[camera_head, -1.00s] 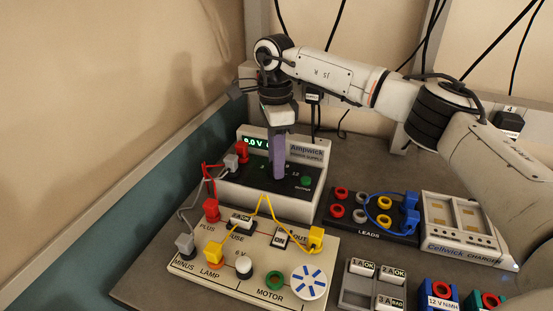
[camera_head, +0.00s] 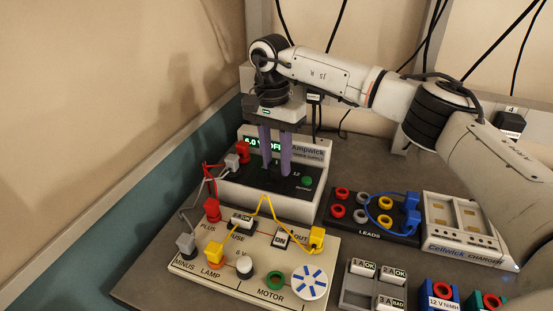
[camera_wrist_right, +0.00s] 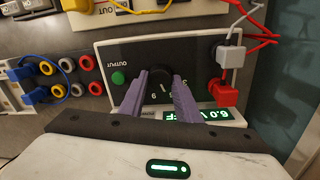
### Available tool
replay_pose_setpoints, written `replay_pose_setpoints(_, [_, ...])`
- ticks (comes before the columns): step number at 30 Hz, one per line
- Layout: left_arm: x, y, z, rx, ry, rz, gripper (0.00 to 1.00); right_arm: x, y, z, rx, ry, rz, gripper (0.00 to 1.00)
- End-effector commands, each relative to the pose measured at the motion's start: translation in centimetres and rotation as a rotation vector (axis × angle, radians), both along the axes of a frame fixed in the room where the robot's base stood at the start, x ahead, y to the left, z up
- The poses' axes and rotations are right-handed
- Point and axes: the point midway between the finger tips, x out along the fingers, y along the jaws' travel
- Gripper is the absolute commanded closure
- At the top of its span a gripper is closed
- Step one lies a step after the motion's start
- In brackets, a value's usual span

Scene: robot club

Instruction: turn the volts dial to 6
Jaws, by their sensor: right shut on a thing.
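The Ampwick power supply (camera_head: 308,204) stands at the back of the bench, with a green lit display (camera_head: 257,144) on its upper face. In the right wrist view the fingers (camera_wrist_right: 160,80) are shut on the black volts dial (camera_wrist_right: 160,74), one on each side. The left gripper is out of view.
A green output button (camera_head: 307,181) sits right of the dial, and red and grey plugs (camera_head: 243,152) left of it. In front is a circuit board (camera_head: 185,266) with a yellow lead. A leads block (camera_head: 370,236) and a charger (camera_head: 462,243) stand to the right.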

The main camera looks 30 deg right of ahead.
Motion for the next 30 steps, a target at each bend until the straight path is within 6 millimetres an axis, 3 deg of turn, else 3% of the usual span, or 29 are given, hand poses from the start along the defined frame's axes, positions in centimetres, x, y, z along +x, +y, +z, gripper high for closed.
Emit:
replay_pose_setpoints(19, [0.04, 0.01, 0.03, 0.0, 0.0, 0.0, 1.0, 0.02, 0.11, 0.11, 0.003, -0.001, 0.052, 0.93])
replay_pose_setpoints(20, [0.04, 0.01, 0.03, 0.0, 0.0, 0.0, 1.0, 0.02, 0.11, 0.11, 0.003, -0.001, 0.052, 0.67])
replay_pose_setpoints(22, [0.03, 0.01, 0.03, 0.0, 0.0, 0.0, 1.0, 0.02, 0.11, 0.1, 0.002, -0.001, 0.052, 0.55])
replay_pose_setpoints(23, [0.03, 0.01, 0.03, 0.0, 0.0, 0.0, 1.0, 0.01, 0.1, 0.1, 0.002, -0.001, 0.052, 0.51])
replay_pose_setpoints(30, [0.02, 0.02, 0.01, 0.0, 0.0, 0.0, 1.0, 0.01, 0.06, 0.05, 0.001, 0.0, 0.051, 0.51])
